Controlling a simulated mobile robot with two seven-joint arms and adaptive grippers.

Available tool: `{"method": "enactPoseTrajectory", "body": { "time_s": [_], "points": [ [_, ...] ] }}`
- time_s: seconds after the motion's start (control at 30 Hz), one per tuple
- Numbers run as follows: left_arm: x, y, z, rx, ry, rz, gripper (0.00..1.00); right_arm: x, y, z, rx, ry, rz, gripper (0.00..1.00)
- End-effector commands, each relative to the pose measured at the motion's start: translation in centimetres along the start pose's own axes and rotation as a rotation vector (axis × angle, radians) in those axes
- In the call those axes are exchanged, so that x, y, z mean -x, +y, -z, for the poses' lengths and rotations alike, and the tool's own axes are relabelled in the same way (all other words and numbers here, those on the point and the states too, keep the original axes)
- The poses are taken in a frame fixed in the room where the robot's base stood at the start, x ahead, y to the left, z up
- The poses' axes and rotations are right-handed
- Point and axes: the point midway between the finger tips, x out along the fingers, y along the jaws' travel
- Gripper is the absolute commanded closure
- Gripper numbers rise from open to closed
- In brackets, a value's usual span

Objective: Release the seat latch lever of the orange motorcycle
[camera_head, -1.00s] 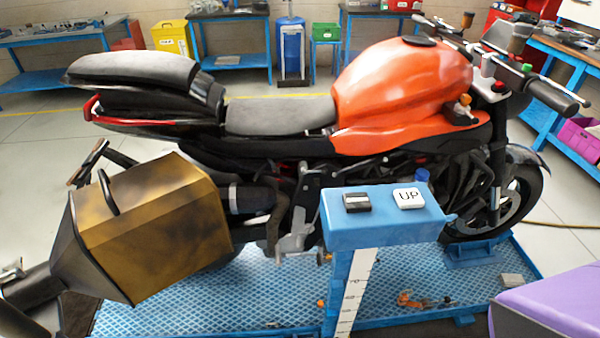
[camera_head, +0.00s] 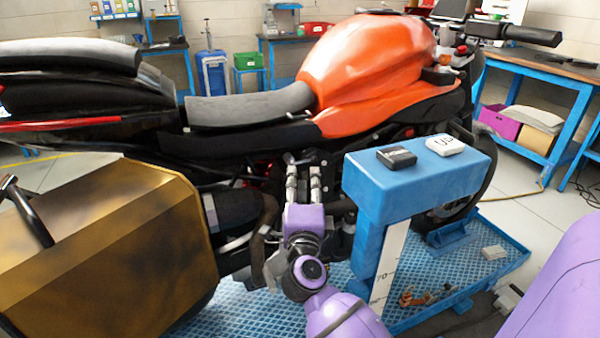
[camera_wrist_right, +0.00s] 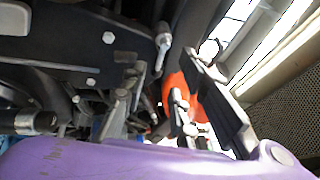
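The orange motorcycle (camera_head: 370,65) stands side-on across the head view. My right gripper (camera_head: 302,168) is low against its flank, below the front of the seat (camera_head: 250,103), with its two fingers pointing up towards the dark frame. In the right wrist view the fingers of this gripper (camera_wrist_right: 155,98) are apart with nothing between them. A small silver lever with a rounded end (camera_wrist_right: 161,48), which looks like the seat latch lever, is on a dark plate just beyond the fingertips, apart from them. I cannot make out the lever in the head view. My left gripper is not in view.
A blue pedestal (camera_head: 420,175) with a black button and a white "UP" button stands just right of my right gripper. A gold-brown side case (camera_head: 110,250) fills the lower left. The blue lift platform (camera_head: 235,308) lies below. Benches stand behind.

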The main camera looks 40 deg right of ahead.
Motion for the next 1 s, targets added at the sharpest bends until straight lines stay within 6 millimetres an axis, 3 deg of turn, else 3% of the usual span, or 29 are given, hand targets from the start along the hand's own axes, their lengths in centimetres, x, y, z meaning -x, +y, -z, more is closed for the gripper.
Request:
{"method": "enactPoseTrajectory", "body": {
  "time_s": [0.5, 0.87, 1.0],
  "points": [
    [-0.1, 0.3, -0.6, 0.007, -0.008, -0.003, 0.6, -7.1, 0.0, 0.0, -0.016, 0.006, -0.007, 0.73],
    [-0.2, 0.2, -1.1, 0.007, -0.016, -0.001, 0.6, -8.0, 0.0, 0.0, -0.017, 0.005, -0.006, 0.73],
    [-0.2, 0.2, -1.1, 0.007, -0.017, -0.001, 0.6, -7.9, 0.0, 0.0, -0.017, 0.005, -0.006, 0.87]
  ]
}}
